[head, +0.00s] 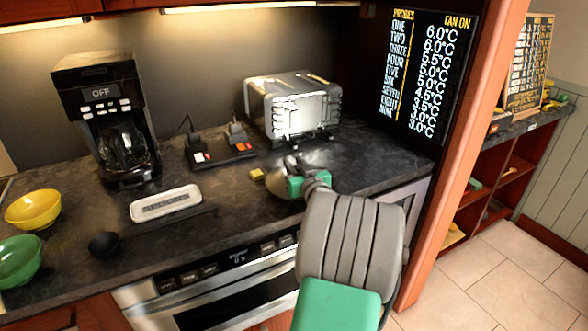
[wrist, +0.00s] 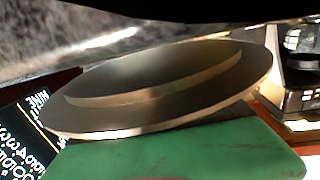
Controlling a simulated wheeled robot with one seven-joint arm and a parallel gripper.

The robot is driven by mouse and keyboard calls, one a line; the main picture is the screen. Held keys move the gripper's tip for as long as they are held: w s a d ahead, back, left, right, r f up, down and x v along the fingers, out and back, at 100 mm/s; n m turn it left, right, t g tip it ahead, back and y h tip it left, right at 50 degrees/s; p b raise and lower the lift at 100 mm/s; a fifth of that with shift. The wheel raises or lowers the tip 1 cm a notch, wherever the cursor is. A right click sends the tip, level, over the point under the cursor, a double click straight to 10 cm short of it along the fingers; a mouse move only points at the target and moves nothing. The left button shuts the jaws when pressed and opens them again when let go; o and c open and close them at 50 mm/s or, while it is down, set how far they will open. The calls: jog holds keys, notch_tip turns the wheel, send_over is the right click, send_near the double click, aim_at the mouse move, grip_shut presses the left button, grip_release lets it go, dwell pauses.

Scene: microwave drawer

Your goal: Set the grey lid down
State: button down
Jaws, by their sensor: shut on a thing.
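The grey lid (wrist: 150,85) is a round metal disc with a raised inner ring, tilted across the middle of the wrist view. In the head view only part of the lid (head: 277,185) shows at the end of my arm, over the counter in front of the toaster. My gripper (head: 290,166) is shut on the lid. The fingertips are small and partly hidden in the head view. I cannot tell whether the lid touches the counter.
The counter's middle is partly clear.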

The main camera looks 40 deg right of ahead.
jog(key=shift+f, duration=0.65)
jog(key=shift+f, duration=0.2)
jog(key=c, duration=1.2)
grip_release()
jog(key=shift+o, duration=0.2)
